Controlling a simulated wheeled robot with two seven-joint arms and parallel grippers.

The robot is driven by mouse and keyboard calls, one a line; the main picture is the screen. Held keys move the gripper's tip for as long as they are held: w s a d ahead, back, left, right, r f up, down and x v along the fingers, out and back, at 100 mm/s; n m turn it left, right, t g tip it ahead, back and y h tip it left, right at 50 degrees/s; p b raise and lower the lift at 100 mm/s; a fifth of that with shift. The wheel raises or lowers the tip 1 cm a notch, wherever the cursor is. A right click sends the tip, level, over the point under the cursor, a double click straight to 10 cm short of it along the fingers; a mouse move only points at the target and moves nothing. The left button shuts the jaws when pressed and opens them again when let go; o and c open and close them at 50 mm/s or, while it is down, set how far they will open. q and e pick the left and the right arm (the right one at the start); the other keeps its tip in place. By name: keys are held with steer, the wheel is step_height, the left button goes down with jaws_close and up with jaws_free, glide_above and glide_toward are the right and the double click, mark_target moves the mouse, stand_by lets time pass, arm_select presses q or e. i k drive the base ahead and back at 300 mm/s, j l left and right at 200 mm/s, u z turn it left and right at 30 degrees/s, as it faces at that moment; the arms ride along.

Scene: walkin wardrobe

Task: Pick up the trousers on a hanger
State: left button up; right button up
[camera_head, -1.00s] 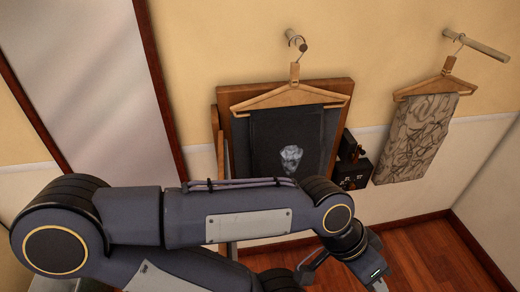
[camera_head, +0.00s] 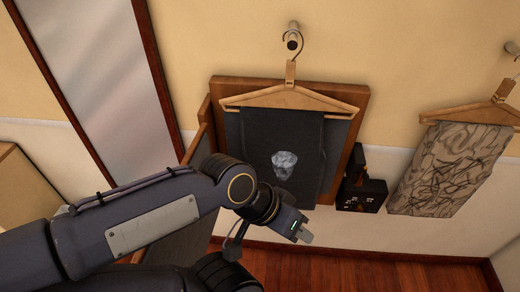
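A dark, almost black cloth (camera_head: 268,145) with a pale print low on its front hangs over a wooden hanger (camera_head: 290,97). The hanger's hook is at a short wall peg (camera_head: 293,36). A second wooden hanger (camera_head: 470,112) at the right holds a grey-brown patterned cloth (camera_head: 450,168). I cannot tell for sure which cloth is the trousers. My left gripper (camera_head: 303,237) is below the dark cloth, in front of it in the picture, with no visible hold on either garment. Its finger gap does not show clearly. My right gripper is not in view.
A wooden-framed piece (camera_head: 345,172) stands behind the dark cloth. A small black box (camera_head: 362,195) is right of it. A tall, pale mirror-like panel (camera_head: 98,65) with a dark red frame is at the left. The red wooden floor (camera_head: 400,275) shows clear at lower right.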

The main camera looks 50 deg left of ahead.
mark_target(289, 117)
steer(key=i+u, duration=0.2)
steer(key=u, duration=0.15)
steer(key=i+u, duration=0.45)
steer(key=u, duration=0.25)
steer(key=i+u, duration=0.1)
steer(key=u, duration=0.65)
steer(key=i+l+u, duration=0.15)
steer(key=u, duration=0.6)
steer(key=i+l, duration=0.05)
